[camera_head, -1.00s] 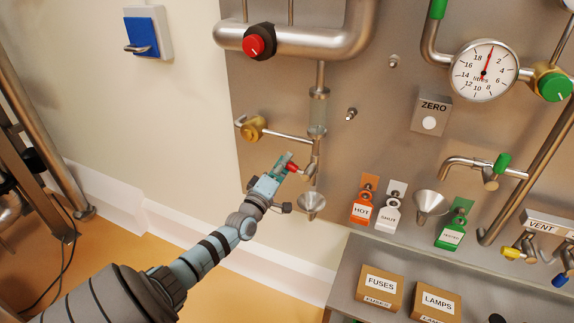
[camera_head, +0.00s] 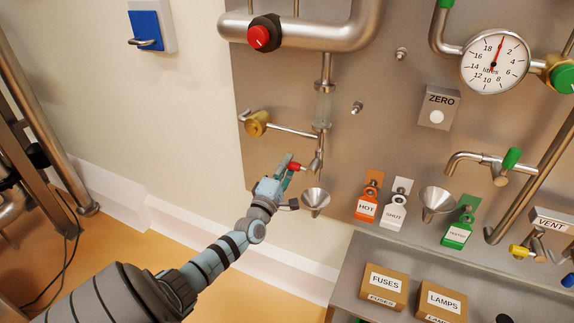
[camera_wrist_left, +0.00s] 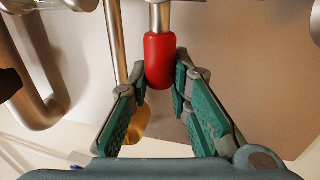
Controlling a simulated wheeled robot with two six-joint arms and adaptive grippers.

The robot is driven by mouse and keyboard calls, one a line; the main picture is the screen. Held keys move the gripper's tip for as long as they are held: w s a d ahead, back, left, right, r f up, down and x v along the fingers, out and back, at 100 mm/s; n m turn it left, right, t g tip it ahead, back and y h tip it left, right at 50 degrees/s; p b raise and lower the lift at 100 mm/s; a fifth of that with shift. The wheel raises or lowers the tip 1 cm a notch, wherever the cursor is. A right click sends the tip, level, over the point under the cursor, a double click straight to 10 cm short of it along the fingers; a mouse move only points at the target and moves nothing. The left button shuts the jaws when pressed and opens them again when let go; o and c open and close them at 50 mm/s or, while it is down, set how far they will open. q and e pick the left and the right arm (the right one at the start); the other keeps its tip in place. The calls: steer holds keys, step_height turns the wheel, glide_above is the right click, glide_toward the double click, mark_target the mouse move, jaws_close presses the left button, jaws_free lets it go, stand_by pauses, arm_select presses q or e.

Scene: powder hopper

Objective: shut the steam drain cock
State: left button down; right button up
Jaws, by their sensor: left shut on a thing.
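The drain cock (camera_head: 316,166) sits at the foot of a vertical pipe below a sight glass (camera_head: 323,109). Its lever has a red sleeve (camera_head: 296,166) that points left, away from the pipe. In the left wrist view the red sleeve (camera_wrist_left: 160,60) is on a steel stem between the fingertips. My left gripper (camera_head: 287,167) is shut on this red lever; its green-padded fingers also show in the left wrist view (camera_wrist_left: 161,84). A steel funnel (camera_head: 316,202) is just below the cock. My right gripper is not in view.
A brass valve (camera_head: 258,123) with a thin pipe is above left of the gripper. Orange HOT (camera_head: 367,208), white SHUT (camera_head: 394,216) and green (camera_head: 457,234) tags hang to the right. Boxes of FUSES (camera_head: 383,289) and LAMPS (camera_head: 440,301) stand on a shelf lower right.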

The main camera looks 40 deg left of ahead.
arm_select(q)
steer(key=c, duration=1.5)
jaws_free()
steer(key=shift+o, duration=0.2)
steer(key=shift+s, duration=0.1)
steer(key=v, duration=1.2)
